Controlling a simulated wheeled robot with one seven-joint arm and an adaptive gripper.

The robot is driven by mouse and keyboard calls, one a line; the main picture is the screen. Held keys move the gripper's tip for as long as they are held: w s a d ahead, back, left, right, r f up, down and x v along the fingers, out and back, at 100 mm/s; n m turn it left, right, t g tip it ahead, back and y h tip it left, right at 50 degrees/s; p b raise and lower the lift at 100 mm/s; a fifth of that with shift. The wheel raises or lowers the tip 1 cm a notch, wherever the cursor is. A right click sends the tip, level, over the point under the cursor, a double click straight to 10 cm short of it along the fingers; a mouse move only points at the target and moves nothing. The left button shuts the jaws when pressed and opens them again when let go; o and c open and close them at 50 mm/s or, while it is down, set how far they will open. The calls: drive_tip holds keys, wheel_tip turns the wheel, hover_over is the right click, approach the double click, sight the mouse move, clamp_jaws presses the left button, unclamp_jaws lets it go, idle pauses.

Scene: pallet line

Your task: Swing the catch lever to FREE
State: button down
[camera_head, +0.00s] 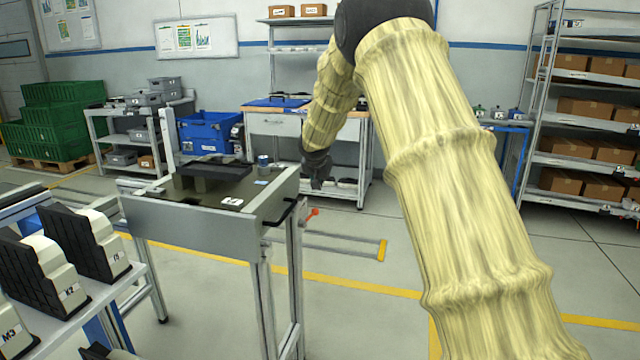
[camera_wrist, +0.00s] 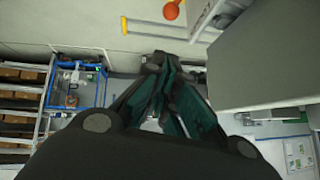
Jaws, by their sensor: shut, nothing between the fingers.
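The catch lever shows as a small orange-red knob (camera_head: 313,213) at the right side of the grey workbench, low beside its leg. In the wrist view the red ball knob (camera_wrist: 172,11) is at the top edge, beyond my fingertips; any FREE marking is not readable. My gripper (camera_head: 317,184) is at the end of my arm, near the bench's right end and above the lever. In the wrist view my gripper (camera_wrist: 157,62) points towards the knob with its fingers shut, apart from it and empty.
The workbench (camera_head: 200,232) carries a dark fixture (camera_head: 212,176) and a small blue-grey can (camera_head: 263,164). A rail with a yellow end (camera_head: 382,249) lies near the floor to the right. A rack with heavy parts (camera_head: 98,245) stands at left.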

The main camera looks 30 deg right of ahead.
drive_tip(key=shift+w+d+f+b, duration=0.1)
drive_tip(key=shift+w+d+f, duration=0.4)
drive_tip(key=shift+f, duration=1)
drive_tip(key=shift+w+d+f+b, duration=0.1)
drive_tip(key=shift+w+d+f, duration=0.1)
drive_tip(key=shift+w+f, duration=1)
drive_tip(key=shift+w+d+f+b, duration=0.1)
drive_tip(key=shift+w+d+f, duration=0.2)
drive_tip(key=shift+f, duration=1.55)
